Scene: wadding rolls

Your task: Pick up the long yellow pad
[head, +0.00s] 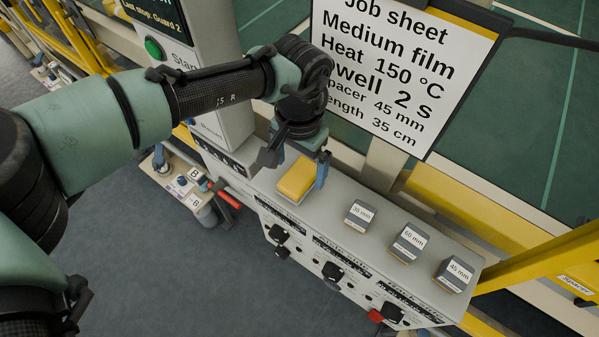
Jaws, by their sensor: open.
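The long yellow pad (297,179) lies at the left end of the grey console top, on what looks like a pale flat plate. My gripper (297,163) is over the pad, pointing down, with its jaws apart. One finger shows at the pad's upper left and the other, with a blue tip, at its right side. The pad's far end is partly hidden by the gripper. I cannot tell whether either finger touches the pad.
Three grey blocks with labels stand to the right on the console (335,204): a left block (359,216), a 60 mm block (409,243) and a 45 mm block (453,275). A job sheet (400,70) stands behind. Knobs (332,272) line the front. A grey post rises at left.

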